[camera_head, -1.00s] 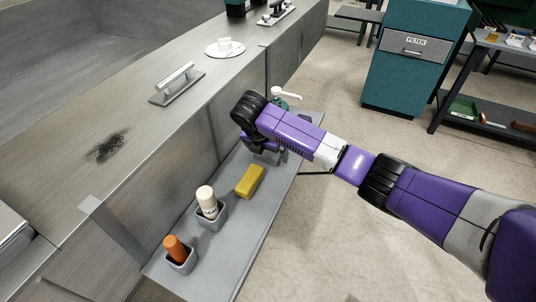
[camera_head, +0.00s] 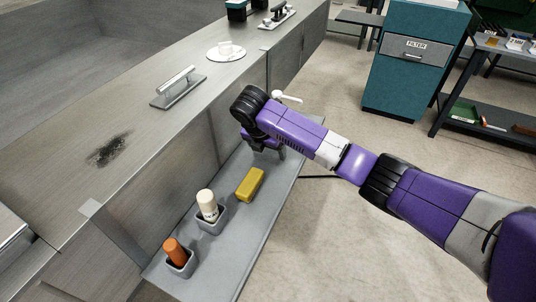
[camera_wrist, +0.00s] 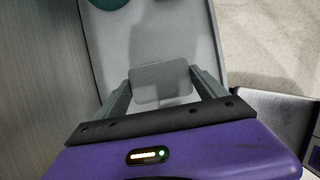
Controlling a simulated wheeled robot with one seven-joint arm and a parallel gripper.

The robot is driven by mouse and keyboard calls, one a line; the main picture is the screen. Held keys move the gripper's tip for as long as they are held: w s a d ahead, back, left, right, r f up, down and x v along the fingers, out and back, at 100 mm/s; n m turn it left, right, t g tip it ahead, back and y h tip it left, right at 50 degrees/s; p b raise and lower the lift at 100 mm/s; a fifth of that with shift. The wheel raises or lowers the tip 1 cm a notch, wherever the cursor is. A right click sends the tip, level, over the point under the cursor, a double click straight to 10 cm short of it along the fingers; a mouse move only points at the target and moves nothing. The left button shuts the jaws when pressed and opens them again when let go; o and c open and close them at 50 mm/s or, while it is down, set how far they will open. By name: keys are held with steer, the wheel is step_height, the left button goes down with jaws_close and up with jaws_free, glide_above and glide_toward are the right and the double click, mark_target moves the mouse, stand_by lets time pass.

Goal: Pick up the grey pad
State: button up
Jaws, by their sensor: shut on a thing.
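The grey pad (camera_wrist: 160,83) is a flat, rounded rectangle, seen in the wrist view between the two fingers of my gripper (camera_wrist: 162,84). My gripper is shut on it, with a finger at each of its left and right sides. In the head view my gripper (camera_head: 264,148) is over the far part of the grey shelf (camera_head: 232,240), and the pad cannot be made out there. The wrist view does not clearly show how high the pad is above the shelf.
A white spray head (camera_head: 288,97) shows just beyond my arm. The bench wall (camera_head: 185,160) runs close along the left.

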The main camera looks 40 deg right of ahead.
mark_target(268, 151)
step_height(268, 151, up, 18)
steer(key=p, duration=0.1)
steer(key=shift+f, duration=0.15)
